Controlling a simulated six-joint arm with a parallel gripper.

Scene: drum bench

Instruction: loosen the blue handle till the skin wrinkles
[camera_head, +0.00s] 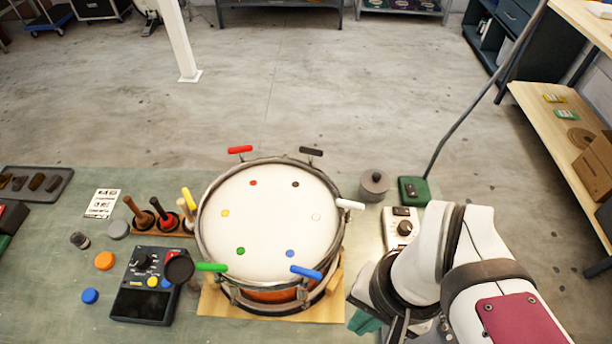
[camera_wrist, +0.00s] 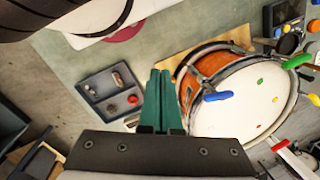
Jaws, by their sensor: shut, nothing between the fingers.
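The drum (camera_head: 268,215) stands on a wooden board, its white skin looking smooth with coloured dots. The blue handle (camera_head: 306,272) sticks out from the near right rim. In the wrist view the blue handle (camera_wrist: 218,96) lies on the drum's near edge, right of my fingers. My gripper (camera_wrist: 160,74) has teal fingers pressed together, with nothing between them. In the head view my gripper (camera_head: 364,322) is right of the drum and apart from the blue handle, partly hidden by my wrist.
Green (camera_head: 211,267), white (camera_head: 350,204), red (camera_head: 240,149), black (camera_head: 311,151) and yellow (camera_head: 188,198) handles ring the drum. A black control box (camera_head: 148,305) stands at left. A grey tray (camera_wrist: 90,76) with small parts lies left of my fingers in the wrist view.

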